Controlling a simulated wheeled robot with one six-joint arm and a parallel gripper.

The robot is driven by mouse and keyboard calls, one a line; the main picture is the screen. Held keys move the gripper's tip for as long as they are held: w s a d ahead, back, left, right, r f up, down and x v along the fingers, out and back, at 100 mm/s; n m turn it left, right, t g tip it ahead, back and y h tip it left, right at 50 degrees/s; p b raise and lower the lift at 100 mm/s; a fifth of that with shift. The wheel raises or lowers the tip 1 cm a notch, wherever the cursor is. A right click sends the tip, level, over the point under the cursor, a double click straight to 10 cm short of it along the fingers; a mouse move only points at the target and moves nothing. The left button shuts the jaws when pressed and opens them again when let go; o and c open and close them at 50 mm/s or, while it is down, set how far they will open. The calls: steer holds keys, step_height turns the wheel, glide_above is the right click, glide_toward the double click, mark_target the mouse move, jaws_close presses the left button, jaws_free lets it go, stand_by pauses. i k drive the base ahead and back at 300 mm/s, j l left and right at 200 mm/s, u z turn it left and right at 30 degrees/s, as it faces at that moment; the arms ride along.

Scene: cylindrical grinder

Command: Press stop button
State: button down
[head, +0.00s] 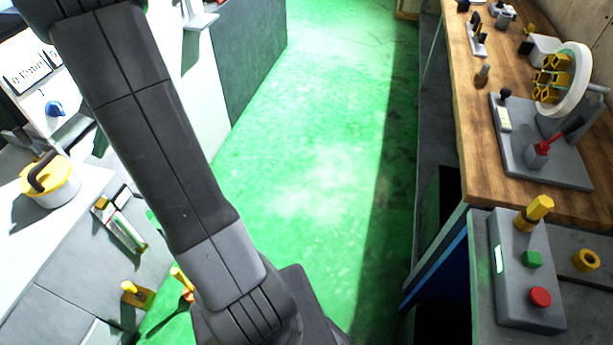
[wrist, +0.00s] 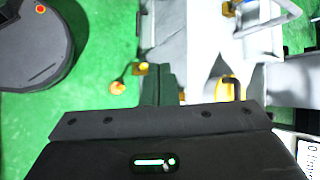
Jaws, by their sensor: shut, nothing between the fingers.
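A grey control box (head: 510,280) stands at the lower right of the head view. It carries a round red button (head: 540,297), a green button (head: 532,259) and a yellow knob (head: 538,209). I take the red one as the stop button; I can read no label on it. The box does not show in the wrist view. My gripper (wrist: 159,72) shows in the wrist view with its dark fingers shut and empty, above pale machine surfaces and green floor. In the head view my arm crosses the left and middle, and the gripper cannot be made out.
A wooden bench (head: 470,130) at the right carries a grey fixture (head: 545,165) with a white wheel (head: 568,80). A pale machine stands at the left, with a yellow-lidded pot (head: 55,188) on it. Green floor (head: 310,150) lies free between them.

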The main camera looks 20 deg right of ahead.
mark_target(541, 298)
steer(key=k+j, duration=0.1)
steer(key=k, duration=0.55)
steer(key=z, duration=3.65)
